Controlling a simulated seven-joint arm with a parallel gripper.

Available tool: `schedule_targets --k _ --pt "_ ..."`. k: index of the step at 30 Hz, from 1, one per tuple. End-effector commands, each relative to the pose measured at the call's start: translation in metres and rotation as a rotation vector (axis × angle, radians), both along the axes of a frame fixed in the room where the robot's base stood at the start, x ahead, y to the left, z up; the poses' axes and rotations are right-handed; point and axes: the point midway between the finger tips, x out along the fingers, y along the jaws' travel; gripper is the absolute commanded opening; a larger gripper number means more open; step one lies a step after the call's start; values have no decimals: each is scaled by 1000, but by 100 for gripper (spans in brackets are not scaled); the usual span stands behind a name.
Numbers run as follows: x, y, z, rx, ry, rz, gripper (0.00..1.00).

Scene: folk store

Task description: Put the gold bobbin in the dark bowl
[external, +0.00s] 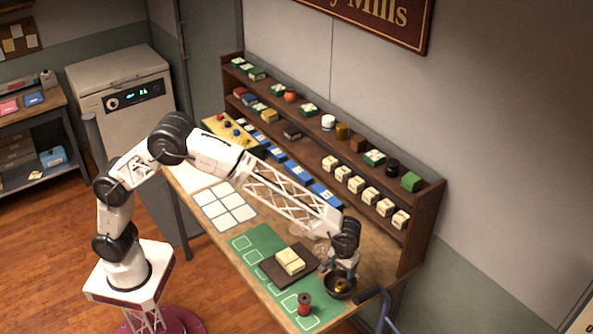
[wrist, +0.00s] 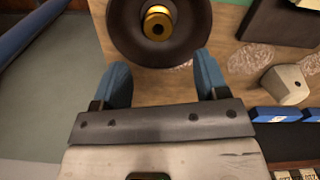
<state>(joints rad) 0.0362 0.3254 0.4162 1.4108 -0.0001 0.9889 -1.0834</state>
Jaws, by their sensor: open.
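The dark bowl (external: 328,291) stands near the table's front right edge in the external view. In the wrist view the bowl (wrist: 122,40) fills the top middle, partly cut off by the frame. The gold bobbin (external: 342,287) is inside the bowl. In the wrist view the bobbin (wrist: 158,22) shows its round end with a dark hole, near the bowl's middle. My gripper (external: 342,270) is just above or beside the bowl. In the wrist view its two blue fingers (wrist: 162,80) are spread apart with nothing between them.
A dark board (external: 268,268) with cream blocks (external: 290,261) lies left of the bowl. A red spool (external: 304,304) stands on the green mat (external: 258,240). A blue curved bar (external: 383,308) is at the right edge. Shelves (external: 414,228) line the back.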

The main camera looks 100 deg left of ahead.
Motion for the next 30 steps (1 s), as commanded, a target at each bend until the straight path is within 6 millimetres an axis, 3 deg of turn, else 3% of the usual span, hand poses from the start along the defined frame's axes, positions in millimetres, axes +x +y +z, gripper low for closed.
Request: schedule_targets --k 22,30 --pt "-1 0 9 0 -1 -2 67" --pt "-24 2 34 0 -13 -47 67"
